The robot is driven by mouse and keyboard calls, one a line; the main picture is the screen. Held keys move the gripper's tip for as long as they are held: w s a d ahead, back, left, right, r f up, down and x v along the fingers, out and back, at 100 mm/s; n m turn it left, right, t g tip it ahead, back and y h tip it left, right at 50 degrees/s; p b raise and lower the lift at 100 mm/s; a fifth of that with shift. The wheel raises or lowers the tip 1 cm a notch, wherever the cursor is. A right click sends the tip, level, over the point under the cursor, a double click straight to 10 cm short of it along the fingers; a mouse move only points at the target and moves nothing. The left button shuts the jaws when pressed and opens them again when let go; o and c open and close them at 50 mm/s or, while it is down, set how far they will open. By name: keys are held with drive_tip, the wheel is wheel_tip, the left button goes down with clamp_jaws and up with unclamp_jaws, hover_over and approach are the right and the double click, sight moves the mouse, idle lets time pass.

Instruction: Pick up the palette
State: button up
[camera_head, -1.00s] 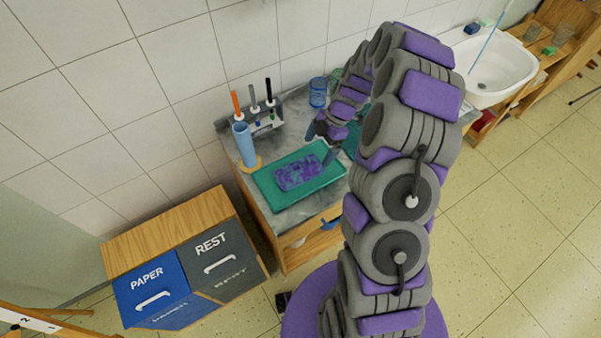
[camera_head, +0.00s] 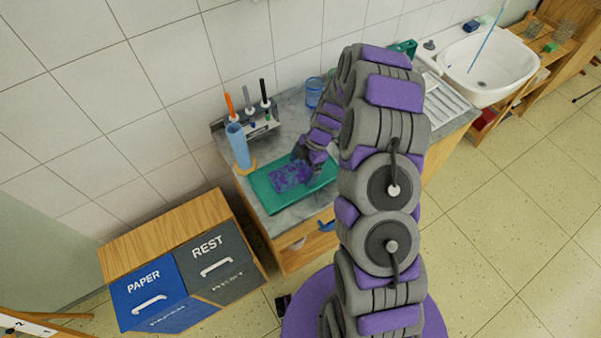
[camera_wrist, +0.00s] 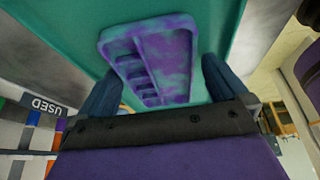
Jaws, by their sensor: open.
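The palette (camera_head: 288,178) is a purple and teal-stained tray with several wells. It lies on a green tray (camera_head: 266,197) on the grey counter. In the wrist view the palette (camera_wrist: 155,55) fills the upper middle, with the green tray (camera_wrist: 222,22) around it. My gripper (camera_wrist: 160,88) is open, with one dark blue finger near each side of the palette's near part. In the head view my gripper (camera_head: 301,160) is at the palette's right end. Its fingertips are hard to make out there, and I cannot tell whether they touch the palette.
A blue cylinder (camera_head: 239,147) and a marker holder (camera_head: 262,126) stand behind the tray. A blue jar (camera_head: 315,92) stands farther right, before the sink (camera_head: 490,62). The PAPER and REST bins (camera_head: 185,265) stand left of the counter.

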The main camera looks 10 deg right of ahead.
sight(291, 175)
drive_tip(key=shift+a, duration=1.25)
drive_tip(key=shift+c, duration=0.8)
drive_tip(key=shift+a, duration=0.4)
drive_tip(key=c, duration=0.3)
drive_tip(key=shift+d, duration=0.45)
drive_tip(key=c, duration=0.3)
drive_tip(key=shift+d, duration=0.7)
drive_tip(key=shift+c, duration=0.3)
